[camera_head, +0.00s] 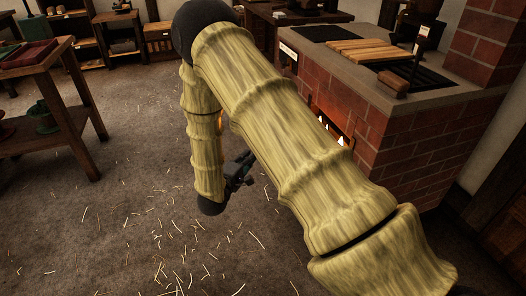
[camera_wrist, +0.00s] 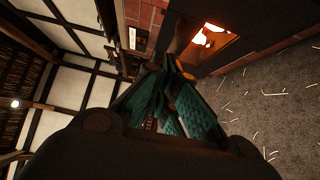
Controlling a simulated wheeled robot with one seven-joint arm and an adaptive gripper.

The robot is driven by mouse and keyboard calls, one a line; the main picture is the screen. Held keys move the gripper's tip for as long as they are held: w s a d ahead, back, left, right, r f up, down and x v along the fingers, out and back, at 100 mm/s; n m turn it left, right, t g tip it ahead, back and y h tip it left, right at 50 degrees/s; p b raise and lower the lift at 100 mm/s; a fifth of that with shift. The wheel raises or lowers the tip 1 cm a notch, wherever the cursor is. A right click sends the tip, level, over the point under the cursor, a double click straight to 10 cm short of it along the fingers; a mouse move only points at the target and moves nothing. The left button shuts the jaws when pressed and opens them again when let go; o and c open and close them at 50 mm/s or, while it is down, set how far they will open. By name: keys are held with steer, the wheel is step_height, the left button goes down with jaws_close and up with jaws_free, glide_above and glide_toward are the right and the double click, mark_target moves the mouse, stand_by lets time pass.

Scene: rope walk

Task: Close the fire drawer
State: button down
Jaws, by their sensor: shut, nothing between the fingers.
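The brick stove (camera_head: 410,140) stands at the right in the head view. Its low fire opening, with small flames, is partly hidden behind my arm. In the wrist view the glowing fire opening (camera_wrist: 207,38) lies just beyond the fingertips, in the brick face. A dark panel beside the glow may be the fire drawer's front; how far out it stands I cannot tell. My gripper (camera_wrist: 172,68) is shut and empty, its teal finger pads together, pointing at the stove front. In the head view my gripper (camera_head: 246,165) is low, left of the opening, partly hidden by my arm.
A wooden slatted board (camera_head: 370,50) and a block-like wooden tool (camera_head: 393,82) lie on the stove top. A wooden side table (camera_head: 45,105) stands at the left. The straw-strewn floor (camera_head: 130,225) between is clear.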

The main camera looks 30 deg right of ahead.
steer(key=shift+s+d+b+x, duration=0.25)
steer(key=shift+s+b+x, duration=0.2)
steer(key=shift+x, duration=1.65)
steer(key=shift+s+d+b+x, duration=0.25)
steer(key=shift+b+x, duration=0.25)
steer(key=shift+x, duration=1.55)
steer(key=shift+s+d+b+x, duration=0.2)
steer(key=shift+s+b+x, duration=0.3)
steer(key=shift+x, duration=1.6)
steer(key=shift+d, duration=0.1)
